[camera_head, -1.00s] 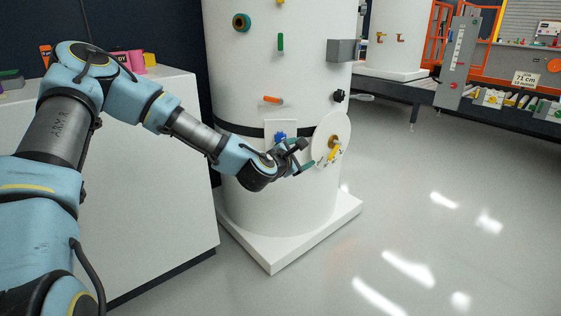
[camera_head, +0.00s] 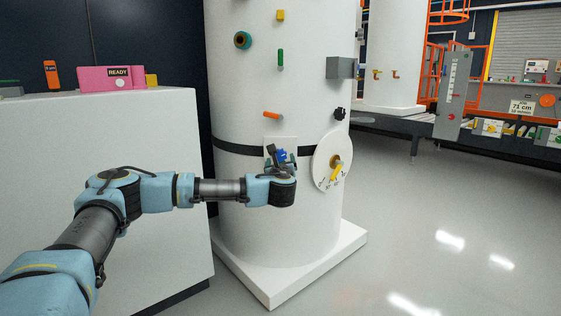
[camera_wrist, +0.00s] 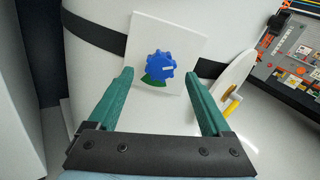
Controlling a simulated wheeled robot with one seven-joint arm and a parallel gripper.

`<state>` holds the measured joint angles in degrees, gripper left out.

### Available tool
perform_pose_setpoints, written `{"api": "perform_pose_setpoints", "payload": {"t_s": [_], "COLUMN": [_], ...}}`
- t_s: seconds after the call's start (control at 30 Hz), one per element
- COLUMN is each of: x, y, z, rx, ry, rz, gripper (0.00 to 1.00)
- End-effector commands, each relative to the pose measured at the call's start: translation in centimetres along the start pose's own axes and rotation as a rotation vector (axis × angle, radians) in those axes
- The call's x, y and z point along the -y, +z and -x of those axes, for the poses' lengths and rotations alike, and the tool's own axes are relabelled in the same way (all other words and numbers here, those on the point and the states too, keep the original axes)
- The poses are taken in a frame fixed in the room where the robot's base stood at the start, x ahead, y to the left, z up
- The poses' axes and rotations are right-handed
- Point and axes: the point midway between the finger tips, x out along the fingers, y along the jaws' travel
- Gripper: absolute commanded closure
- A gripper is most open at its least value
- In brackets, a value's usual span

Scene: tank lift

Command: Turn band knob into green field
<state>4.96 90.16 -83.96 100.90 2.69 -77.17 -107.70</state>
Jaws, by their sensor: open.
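The blue knob (camera_wrist: 163,68) with a scalloped rim sits on a white plate (camera_wrist: 190,36) on the tank. A small white mark shows on the knob, and a green field (camera_wrist: 154,84) shows below it. In the head view the knob (camera_head: 281,154) is partly hidden by my gripper (camera_head: 281,162). In the wrist view my gripper (camera_wrist: 160,85) is open, with one green finger on each side of the knob's line. The fingers point toward the plate and the gap between them is empty. I cannot tell how far the fingertips are from the knob.
A round white dial (camera_head: 327,176) with a yellow handle (camera_head: 337,170) stands just right of the plate. An orange lever (camera_head: 272,115) and a black knob (camera_head: 339,113) are above. A black band (camera_head: 232,148) rings the tank. A white cabinet (camera_head: 90,150) stands left.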

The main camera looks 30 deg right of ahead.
Motion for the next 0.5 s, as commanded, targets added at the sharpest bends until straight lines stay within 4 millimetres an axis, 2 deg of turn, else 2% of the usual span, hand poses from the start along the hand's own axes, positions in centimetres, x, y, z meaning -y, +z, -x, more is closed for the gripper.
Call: {"api": "perform_pose_setpoints", "payload": {"t_s": [0.1,0.2,0.5], "x": [0.0,0.0,0.1], "y": [-0.2,-0.1,0.0], "z": [-2.0,-3.1,-4.2], "rx": [0.0,0.0,-0.001], "ry": [0.0,0.0,-0.002], "rz": [-0.001,-0.001,-0.001], "gripper": [0.17,0.17,0.17]}}
